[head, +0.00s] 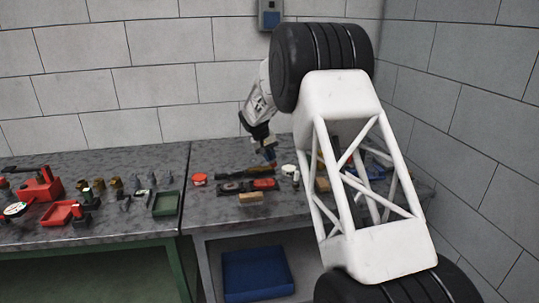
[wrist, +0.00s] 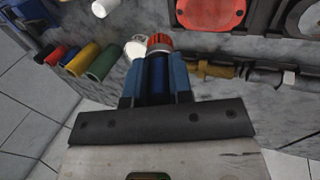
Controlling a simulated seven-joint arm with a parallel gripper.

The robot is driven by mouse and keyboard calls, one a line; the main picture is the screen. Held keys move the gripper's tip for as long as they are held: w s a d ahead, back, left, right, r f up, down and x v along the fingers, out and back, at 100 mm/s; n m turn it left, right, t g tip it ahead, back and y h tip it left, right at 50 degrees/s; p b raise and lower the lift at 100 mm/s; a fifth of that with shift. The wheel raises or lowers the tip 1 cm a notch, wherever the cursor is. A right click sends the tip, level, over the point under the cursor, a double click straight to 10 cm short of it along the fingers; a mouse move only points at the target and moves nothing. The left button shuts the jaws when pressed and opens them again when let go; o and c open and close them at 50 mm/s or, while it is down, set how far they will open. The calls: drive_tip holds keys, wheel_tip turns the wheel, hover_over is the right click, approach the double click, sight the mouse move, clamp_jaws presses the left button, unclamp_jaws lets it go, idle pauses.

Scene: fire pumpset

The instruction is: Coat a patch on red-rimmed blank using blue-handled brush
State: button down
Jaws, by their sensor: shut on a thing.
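My gripper (wrist: 157,85) is shut on a blue handle, which I take for the blue-handled brush (wrist: 158,78). An orange-red and grey end (wrist: 159,43) shows beyond the fingertips. In the head view my gripper (head: 269,152) hangs over the right-hand bench, with the tool pointing down. A black-framed piece with a red oval face (wrist: 210,10) lies ahead of the fingers. Beside it, cut by the frame edge, is a grey round face in a dark frame (wrist: 306,16), perhaps the red-rimmed blank; its rim colour is unclear. Both dark pieces (head: 232,187) show small in the head view.
A red round tub (head: 200,179) and a tan block (head: 251,197) stand on the right bench (head: 215,211). Several coloured cylinders (wrist: 101,62) lie left of my fingers. Brass and dark fittings (wrist: 208,70) lie to the right. A wall (head: 470,120) bounds the right side.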

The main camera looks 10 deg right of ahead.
drive_tip(key=shift+f, duration=3.05)
drive_tip(key=shift+a+f, duration=0.5)
drive_tip(key=shift+a, duration=0.45)
drive_tip(key=shift+a+f, duration=0.1)
drive_tip(key=shift+a, duration=3.1)
drive_tip(key=shift+d+r, duration=0.2)
drive_tip(key=shift+d, duration=0.15)
drive_tip(key=shift+d+f, duration=0.15)
drive_tip(key=shift+d, duration=3.5)
drive_tip(key=shift+s+d, duration=0.1)
drive_tip(key=shift+d, duration=0.05)
drive_tip(key=shift+s+a, duration=0.15)
drive_tip(key=shift+a, duration=0.25)
drive_tip(key=shift+a+f, duration=0.1)
drive_tip(key=shift+a, duration=3.75)
drive_tip(key=shift+d+r, duration=0.2)
drive_tip(key=shift+d, duration=0.65)
drive_tip(key=shift+d+f, duration=0.1)
drive_tip(key=shift+d, duration=3.35)
drive_tip(key=shift+r, duration=4.1)
